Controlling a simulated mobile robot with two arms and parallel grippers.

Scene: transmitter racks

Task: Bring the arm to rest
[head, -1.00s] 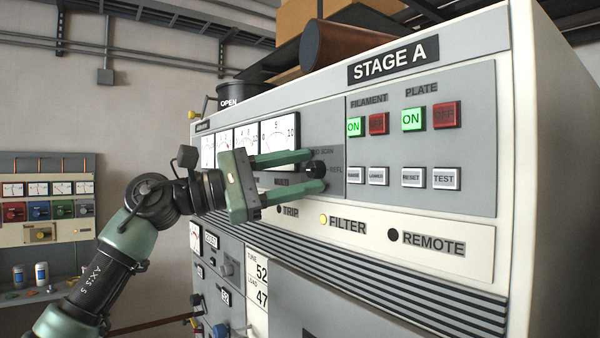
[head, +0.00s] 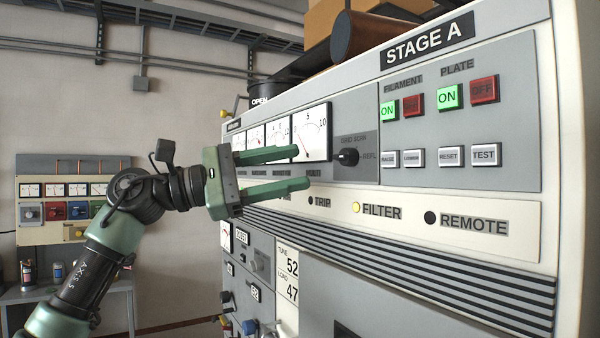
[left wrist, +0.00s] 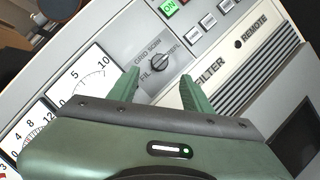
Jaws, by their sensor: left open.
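My left gripper (head: 300,170) is open and empty, its two green fingers spread in front of the STAGE A rack (head: 410,180). A black selector knob (head: 346,157) stands just beyond the fingertips, to their right, with clear space between. In the left wrist view the fingers (left wrist: 160,92) point toward the same knob (left wrist: 159,64), and nothing is between them. The knob's pointer is turned toward the right, near a partly readable label. My right gripper is not in view.
The rack has green lit ON buttons (head: 387,111), red OFF buttons (head: 484,90), meters (head: 312,132) and a lit yellow FILTER lamp (head: 356,208). A smaller panel (head: 65,208) and a bench stand at the back left. Open room lies between that panel and the rack.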

